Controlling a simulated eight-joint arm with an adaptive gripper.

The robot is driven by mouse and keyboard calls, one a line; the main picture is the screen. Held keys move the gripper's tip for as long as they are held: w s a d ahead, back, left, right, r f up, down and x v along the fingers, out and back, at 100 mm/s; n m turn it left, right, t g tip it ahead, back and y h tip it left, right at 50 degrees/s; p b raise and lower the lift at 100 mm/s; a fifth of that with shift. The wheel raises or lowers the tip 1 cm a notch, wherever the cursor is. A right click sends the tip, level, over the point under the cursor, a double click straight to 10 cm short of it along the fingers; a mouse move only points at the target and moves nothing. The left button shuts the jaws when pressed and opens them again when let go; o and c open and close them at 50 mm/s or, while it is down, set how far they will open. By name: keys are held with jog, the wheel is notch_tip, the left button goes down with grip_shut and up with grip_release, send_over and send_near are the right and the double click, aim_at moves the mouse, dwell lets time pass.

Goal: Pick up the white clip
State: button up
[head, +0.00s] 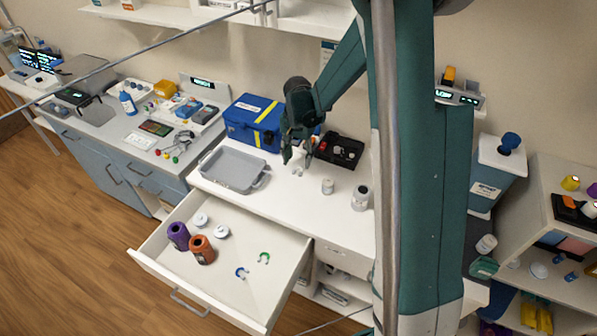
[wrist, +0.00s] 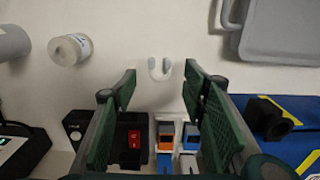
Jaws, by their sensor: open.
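The white clip is a small U-shape with greyish ends. It lies on the white counter (head: 310,205) and shows in the wrist view (wrist: 160,75), just beyond the fingertips and centred between them. In the head view the clip (head: 298,172) is a small pale shape just below my gripper (head: 297,157). My gripper is open and empty above the counter; its two green fingers (wrist: 160,88) are spread apart in the wrist view. The clip is not between the finger pads, and the exact height gap is hard to tell.
A grey tray (head: 232,186) and a blue case (head: 238,130) stand left of the gripper. A black bin (head: 352,154) and two small containers (head: 328,187) (head: 360,204) stand right. The open drawer (head: 233,291) in front holds jars, white discs, a blue clip and a green clip.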

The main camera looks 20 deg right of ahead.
aim_at(298, 170)
jog(key=shift+f, duration=2.6)
jog(key=shift+c, duration=0.5)
jog(key=c, duration=0.7)
